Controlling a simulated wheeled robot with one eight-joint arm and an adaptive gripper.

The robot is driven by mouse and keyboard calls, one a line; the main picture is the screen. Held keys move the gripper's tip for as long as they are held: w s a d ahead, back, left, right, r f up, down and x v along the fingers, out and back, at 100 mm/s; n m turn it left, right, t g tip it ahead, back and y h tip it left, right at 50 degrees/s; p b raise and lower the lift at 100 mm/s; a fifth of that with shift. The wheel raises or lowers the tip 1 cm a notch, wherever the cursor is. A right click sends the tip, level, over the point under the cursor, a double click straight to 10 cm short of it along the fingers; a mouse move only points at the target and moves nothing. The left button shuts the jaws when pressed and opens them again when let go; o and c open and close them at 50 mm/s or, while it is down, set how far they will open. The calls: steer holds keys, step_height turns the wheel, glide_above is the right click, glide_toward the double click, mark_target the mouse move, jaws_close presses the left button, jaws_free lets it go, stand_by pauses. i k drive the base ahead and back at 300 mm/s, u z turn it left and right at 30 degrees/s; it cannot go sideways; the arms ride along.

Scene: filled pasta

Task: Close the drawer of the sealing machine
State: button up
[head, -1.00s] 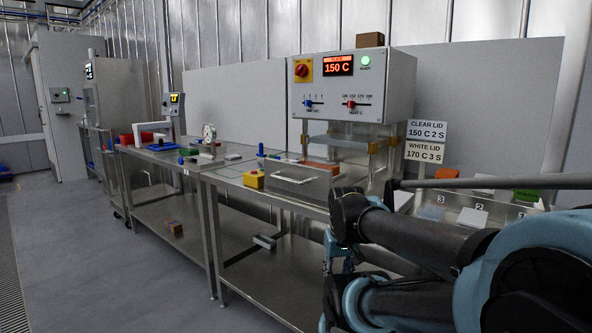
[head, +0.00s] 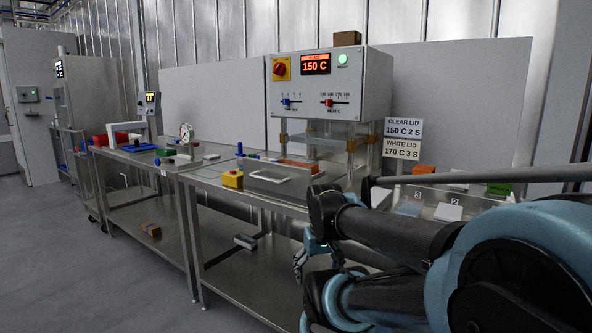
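The sealing machine (head: 315,100) stands on the steel table at the centre, with a red display reading 150 C and a green light lit. Its drawer (head: 290,190) sticks out toward me below the press, with a pale bar handle (head: 269,179) on its front. Something orange (head: 300,165) shows at the drawer's top. My gripper (head: 303,262) hangs low in front of the table, below the tabletop and right of the handle, apart from the drawer. It is small and partly hidden by my arm, so its fingers are unclear.
A yellow box with a red button (head: 232,179) stands left of the drawer. A sign (head: 402,138) and numbered bins (head: 450,211) are at the right, partly behind my arm. A grey object (head: 245,241) lies on the lower shelf (head: 225,262). The floor at left is clear.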

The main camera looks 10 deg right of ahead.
mark_target(291, 180)
steer(key=u, duration=0.6)
steer(key=k, duration=0.95)
steer(key=z, duration=0.3)
